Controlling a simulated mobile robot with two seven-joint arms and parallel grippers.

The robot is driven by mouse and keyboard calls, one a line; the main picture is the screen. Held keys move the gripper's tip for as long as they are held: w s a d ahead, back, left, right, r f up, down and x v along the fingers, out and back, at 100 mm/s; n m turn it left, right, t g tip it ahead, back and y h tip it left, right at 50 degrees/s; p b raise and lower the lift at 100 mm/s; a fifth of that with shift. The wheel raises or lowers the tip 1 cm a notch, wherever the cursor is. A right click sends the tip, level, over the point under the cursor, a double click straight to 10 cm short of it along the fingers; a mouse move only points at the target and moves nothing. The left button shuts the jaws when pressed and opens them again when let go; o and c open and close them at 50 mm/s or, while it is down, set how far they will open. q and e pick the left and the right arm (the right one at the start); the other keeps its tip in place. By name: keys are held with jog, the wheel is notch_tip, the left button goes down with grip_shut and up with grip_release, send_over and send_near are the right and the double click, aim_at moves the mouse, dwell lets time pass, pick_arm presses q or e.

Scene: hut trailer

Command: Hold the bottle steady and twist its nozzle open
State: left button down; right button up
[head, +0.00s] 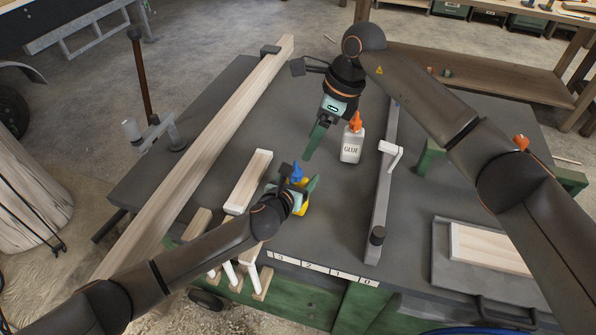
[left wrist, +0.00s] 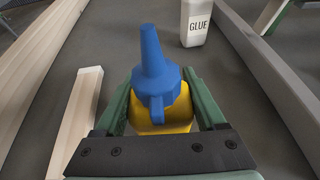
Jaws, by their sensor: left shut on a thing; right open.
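A yellow bottle (head: 303,209) with a blue nozzle (head: 298,174) stands upright on the dark bench top (head: 335,215). My left gripper (head: 300,190) is shut around the bottle's body. In the left wrist view the yellow body (left wrist: 160,110) sits between the green fingers, and the blue nozzle (left wrist: 155,60) with its finned collar rises clear above them. My right gripper (head: 318,138) is open, above and behind the yellow bottle, apart from its nozzle. One long green finger shows clearly; the other is largely hidden.
A white glue bottle (head: 351,148) with an orange tip stands beside my right gripper. A long timber beam (head: 205,150) lies left, with a short wooden block (head: 248,182) nearer. A grey metal bar (head: 384,190) runs along the right. A tray (head: 443,262) holds a board.

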aim_at(296, 171)
jog(key=a+m+h, duration=0.1)
jog(key=m, duration=0.3)
jog(key=a+r+m+h, duration=0.1)
jog(key=m, duration=0.3)
jog(key=a+m+h, duration=0.1)
jog(key=m, duration=0.3)
jog(key=shift+w+a+r+g, duration=0.25)
jog(key=shift+r+g, duration=0.05)
jog(key=shift+r, duration=0.1)
notch_tip(296, 171, down, 11)
jog(key=m, duration=0.3)
jog(key=shift+a+m+h, duration=0.1)
jog(key=shift+m+h, duration=0.3)
jog(key=shift+r, duration=0.1)
jog(key=shift+c, duration=0.3)
jog(key=shift+w, duration=0.1)
grip_shut()
